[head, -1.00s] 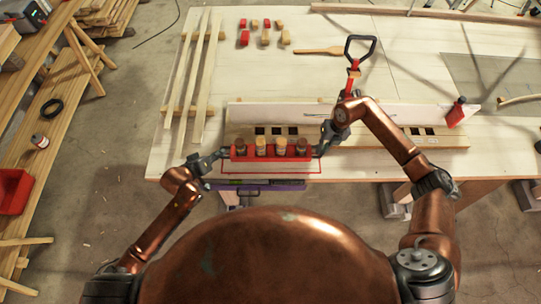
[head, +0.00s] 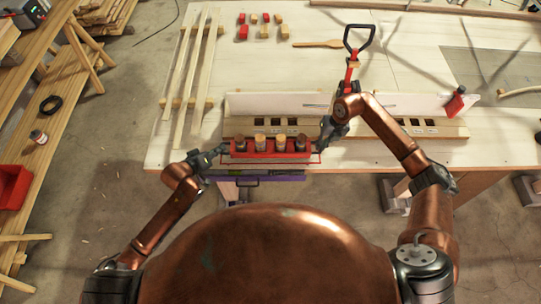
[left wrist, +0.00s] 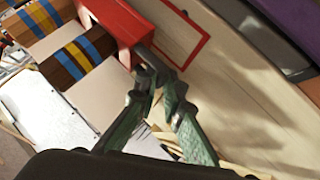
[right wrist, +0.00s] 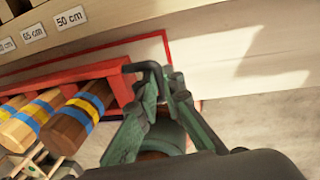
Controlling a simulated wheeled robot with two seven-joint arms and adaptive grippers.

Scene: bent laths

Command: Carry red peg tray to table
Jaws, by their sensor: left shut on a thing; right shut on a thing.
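The red peg tray (head: 270,155) is level above or on the near table edge, over a red outline (head: 321,158) drawn there. It holds several upright wooden pegs, dark and pale; the wrist views show blue and yellow bands on them. My left gripper (head: 222,150) is shut at the tray's left end, and my right gripper (head: 321,146) is shut on the dark handle at its right end. The tray's ends show in the left wrist view (left wrist: 117,22) and right wrist view (right wrist: 120,85). I cannot tell whether the tray's underside touches the table (head: 260,80).
A slotted wooden board (head: 420,128) with a white upright strip lies just behind the tray. Long laths (head: 195,80) lie at left.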

